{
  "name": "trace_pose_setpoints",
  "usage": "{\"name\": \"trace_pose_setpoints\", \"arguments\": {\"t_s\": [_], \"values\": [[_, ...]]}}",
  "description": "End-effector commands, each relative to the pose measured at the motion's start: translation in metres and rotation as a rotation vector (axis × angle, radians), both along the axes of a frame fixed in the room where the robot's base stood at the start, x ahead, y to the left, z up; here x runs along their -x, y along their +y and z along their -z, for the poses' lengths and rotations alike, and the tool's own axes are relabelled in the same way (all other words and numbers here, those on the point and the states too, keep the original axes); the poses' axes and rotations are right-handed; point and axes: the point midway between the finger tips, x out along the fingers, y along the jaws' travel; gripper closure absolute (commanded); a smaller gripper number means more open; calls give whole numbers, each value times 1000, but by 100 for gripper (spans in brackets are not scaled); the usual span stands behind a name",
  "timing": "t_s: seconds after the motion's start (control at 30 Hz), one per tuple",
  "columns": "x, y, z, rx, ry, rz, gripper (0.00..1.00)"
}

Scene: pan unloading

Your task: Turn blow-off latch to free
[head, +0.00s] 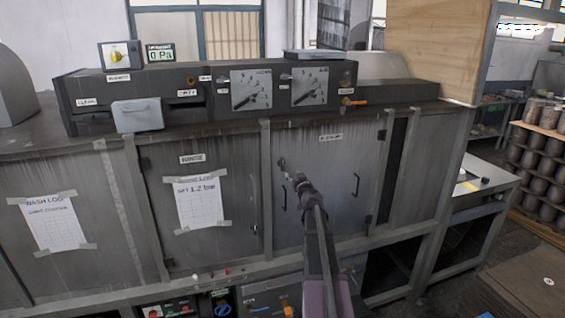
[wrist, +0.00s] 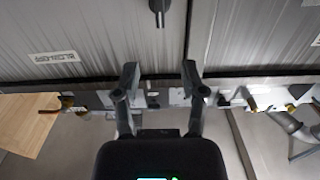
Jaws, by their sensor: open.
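A grey cabinet door (head: 320,215) carries a small white label (head: 330,138) that seems to read blow-off. The label shows upside down in the wrist view (wrist: 54,57). A dark latch-like piece (wrist: 159,8) sticks out from the door near its seam, at the top edge of the wrist view. It is cut off there, so I cannot tell which way it is turned. My gripper (head: 287,170) is in front of this door's upper left part. In the wrist view my gripper (wrist: 160,68) is open, with nothing between its fingers. The fingertips appear apart from the latch-like piece.
Two dark curved handles (head: 284,197) (head: 355,185) are on the same door. A control panel with two dials (head: 251,89) runs along the top, with an orange lever (head: 356,102) at its right. A paper sheet (head: 198,203) is taped to the door on the left.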

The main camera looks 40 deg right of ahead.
Motion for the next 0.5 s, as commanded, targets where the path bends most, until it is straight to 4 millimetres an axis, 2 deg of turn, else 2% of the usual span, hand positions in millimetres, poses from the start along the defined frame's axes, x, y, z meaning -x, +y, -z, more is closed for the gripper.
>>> {"name": "trace_pose_setpoints", "arguments": {"t_s": [0.27,0.5], "values": [[-20,-7,0,0,0,-1,46],[-52,-18,0,0,0,-2,46]]}}
